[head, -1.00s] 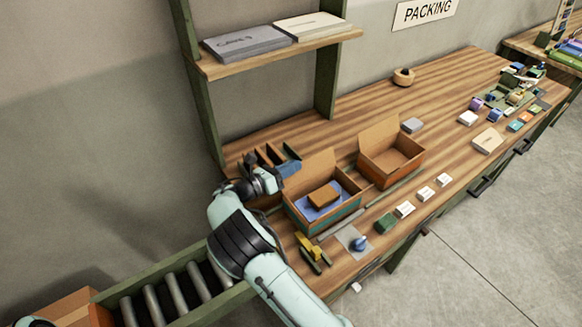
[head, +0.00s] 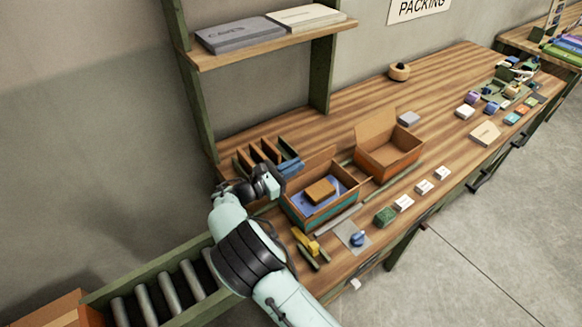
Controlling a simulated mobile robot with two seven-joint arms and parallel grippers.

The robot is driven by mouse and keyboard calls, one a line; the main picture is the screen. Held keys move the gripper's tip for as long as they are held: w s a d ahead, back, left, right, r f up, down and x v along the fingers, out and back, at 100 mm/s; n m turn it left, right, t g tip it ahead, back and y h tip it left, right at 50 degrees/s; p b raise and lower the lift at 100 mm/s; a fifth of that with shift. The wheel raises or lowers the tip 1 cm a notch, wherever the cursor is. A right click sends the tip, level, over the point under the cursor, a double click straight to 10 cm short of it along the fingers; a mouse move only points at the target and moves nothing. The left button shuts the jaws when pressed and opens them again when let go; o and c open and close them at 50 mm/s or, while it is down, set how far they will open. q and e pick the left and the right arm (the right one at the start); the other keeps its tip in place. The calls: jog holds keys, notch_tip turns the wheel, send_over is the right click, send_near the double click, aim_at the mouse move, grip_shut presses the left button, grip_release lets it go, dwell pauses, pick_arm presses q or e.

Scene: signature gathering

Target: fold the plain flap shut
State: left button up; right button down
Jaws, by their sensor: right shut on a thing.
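The open carton (head: 322,222) with teal lower sides stands on the bench and holds a blue piece (head: 306,199) with a brown block (head: 320,190) on it. Its plain brown flap (head: 315,168) is at the back edge and shows as a narrow strip, so the carton is open. My right gripper (head: 277,183) is at the left end of this flap and appears shut on it; the fingertips are small and partly hidden. My left gripper is out of view.
A second open carton (head: 388,160) stands to the right. A slotted rack (head: 262,154) is behind my gripper, with a shelf (head: 270,47) above. A yellow tool (head: 305,241) and small white boxes (head: 404,203) lie in front. Rollers (head: 168,290) are at lower left.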

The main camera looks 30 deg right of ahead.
jog(key=shift+s+m, duration=0.25)
jog(key=shift+m, duration=0.15)
jog(key=c, duration=1.3)
grip_release()
jog(key=a, duration=0.9)
jog(key=s+a, duration=0.1)
jog(key=a, duration=0.3)
jog(key=shift+a+b, duration=0.15)
jog(key=shift+b, duration=0.15)
